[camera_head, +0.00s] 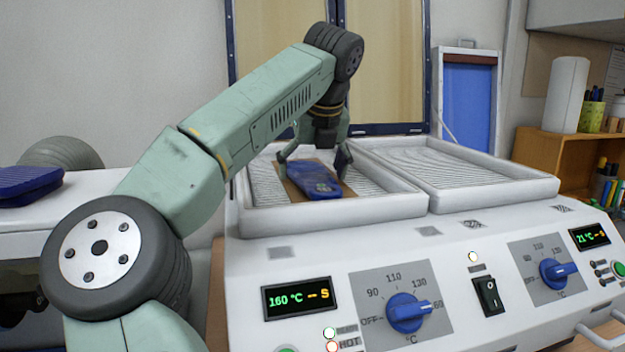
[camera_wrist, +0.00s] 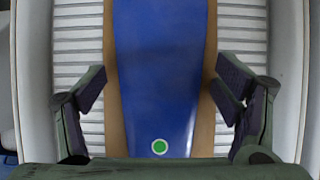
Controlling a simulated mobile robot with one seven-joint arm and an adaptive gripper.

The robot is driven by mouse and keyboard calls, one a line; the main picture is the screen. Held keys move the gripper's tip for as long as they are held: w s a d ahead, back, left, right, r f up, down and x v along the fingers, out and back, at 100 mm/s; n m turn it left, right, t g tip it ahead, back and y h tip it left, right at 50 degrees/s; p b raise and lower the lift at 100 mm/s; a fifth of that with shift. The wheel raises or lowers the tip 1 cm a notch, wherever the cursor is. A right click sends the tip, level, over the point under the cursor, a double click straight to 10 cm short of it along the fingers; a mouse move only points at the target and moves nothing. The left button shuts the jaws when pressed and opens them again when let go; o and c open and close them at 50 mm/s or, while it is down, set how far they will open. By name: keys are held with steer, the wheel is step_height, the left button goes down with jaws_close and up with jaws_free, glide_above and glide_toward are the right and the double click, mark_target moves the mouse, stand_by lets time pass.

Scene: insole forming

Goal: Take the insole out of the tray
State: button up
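The blue insole (camera_head: 309,179) lies on a brown board (camera_head: 345,188) in the left heating tray (camera_head: 390,207). In the wrist view the insole (camera_wrist: 160,70) runs lengthwise through the middle, with a green dot near its lower end and strips of the brown board (camera_wrist: 207,120) along both sides. My gripper (camera_head: 316,158) is above the insole in the left tray. In the wrist view my gripper (camera_wrist: 162,92) is open, with one finger on each side of the insole and board. Gaps show between the fingers and the insole, and nothing is held.
An empty right tray (camera_head: 480,190) adjoins the left one. The white machine front carries blue knobs (camera_head: 407,312) and a left display (camera_head: 297,298) reading 160 °C. A dark blue item (camera_head: 22,186) rests on a white surface at left. Shelves (camera_head: 570,150) stand at right.

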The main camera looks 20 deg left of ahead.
steer(key=shift+f, duration=0.1)
steer(key=c, duration=0.7)
steer(key=shift+c, duration=0.2)
